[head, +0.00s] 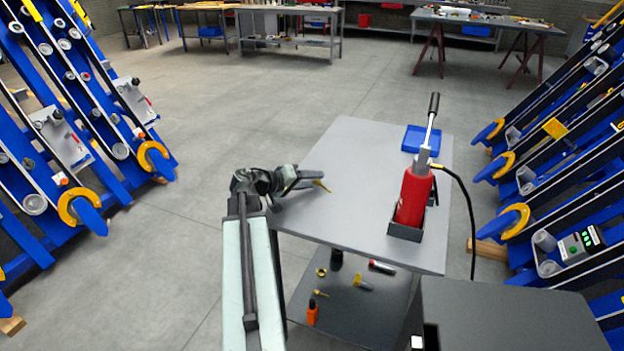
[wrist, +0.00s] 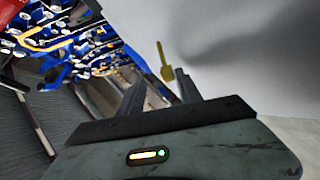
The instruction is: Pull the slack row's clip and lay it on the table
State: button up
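A small yellow clip (head: 322,186) lies at the left part of the grey table (head: 350,155), just past my fingertips. It also shows in the wrist view (wrist: 165,62), a narrow stem with a wider end close to the right finger. My gripper (head: 308,181) is over the table's left edge. In the wrist view its two fingers (wrist: 159,80) stand apart, with a gap between them and nothing visibly clamped. Blue harvester rows (head: 70,110) with yellow-orange hooks stand at the left, and more (head: 560,165) at the right. I cannot tell which row is slack.
A red hand pump (head: 413,196) with a black hose stands on the table's right side, beside a blue tray (head: 421,140). A lower shelf (head: 345,310) holds several small items. A dark box (head: 510,315) is at front right. The floor between table and left rows is clear.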

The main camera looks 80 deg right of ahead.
jog(key=shift+a, duration=0.1)
jog(key=p+v, duration=0.2)
jog(key=v, duration=0.5)
jog(key=shift+r+p, duration=0.15)
jog(key=shift+p, duration=0.2)
jog(key=shift+w+a, duration=0.2)
